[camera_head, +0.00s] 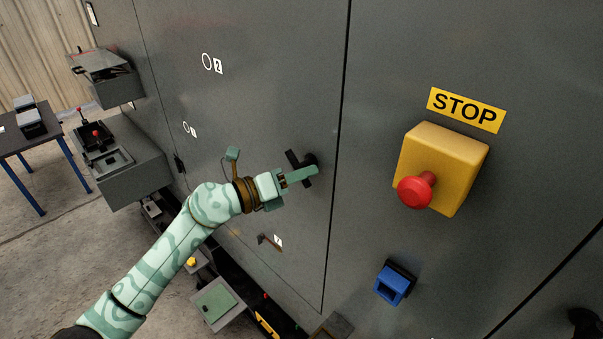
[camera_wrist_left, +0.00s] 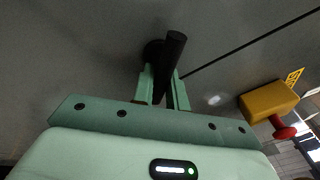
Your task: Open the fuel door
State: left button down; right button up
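A large grey door panel (camera_head: 262,105) fills the middle of the head view and lies flush with its neighbour along a dark vertical seam; I cannot read any fuel label on it. A black bar handle (camera_head: 293,160) sits near its right edge and also shows in the left wrist view (camera_wrist_left: 175,45). My left gripper (camera_head: 312,171) is at this handle, with its pale green fingers (camera_wrist_left: 164,85) on either side of the bar. The bar fills the gap between them, and the fingers look shut on it. My right gripper is out of view.
Right of the seam are a yellow box (camera_head: 447,160) with a red button, a STOP sign (camera_head: 466,110) and a blue fitting (camera_head: 394,284). A grey console (camera_head: 135,165) juts out at left, near a table (camera_head: 45,133) with blue legs.

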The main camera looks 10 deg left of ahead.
pick_arm(q)
jog(key=shift+r+n+p, duration=0.1)
jog(key=shift+n+p, duration=0.2)
jog(key=shift+n, duration=0.2)
jog(key=shift+d+r+n+t+h+p, duration=0.15)
jog(key=shift+n+t+h+p, duration=0.15)
jog(key=shift+n+p, duration=0.5)
jog(key=shift+s+r+n+t+p, duration=0.1)
jog(key=shift+n+t+p, duration=0.3)
jog(key=shift+n, duration=1.1)
jog(key=shift+r+n+t+p, duration=0.1)
jog(key=shift+n+t+p, duration=0.25)
jog(key=shift+n, duration=1.15)
jog(key=shift+f, duration=0.1)
